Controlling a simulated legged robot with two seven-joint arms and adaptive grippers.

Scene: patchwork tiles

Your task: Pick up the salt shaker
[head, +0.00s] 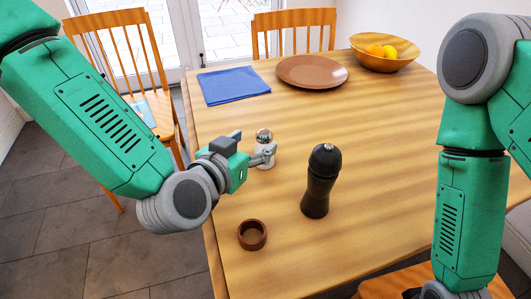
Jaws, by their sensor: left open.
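The salt shaker (264,144) is a small clear shaker with a metal top, upright on the wooden table (390,150). My left gripper (257,146) is at the shaker, with its fingers open. One finger shows on the near side, in front of the shaker's body, and the other shows to its left. I cannot tell whether either finger touches it. My right arm (468,210) comes down at the right edge, and its gripper is out of view below the frame.
A tall dark pepper mill (320,180) stands right of the shaker. A small brown bowl (252,235) sits near the table's left edge. A blue cloth (233,86), a brown plate (311,72) and a wooden fruit bowl (385,62) lie at the back. The table's right middle is clear.

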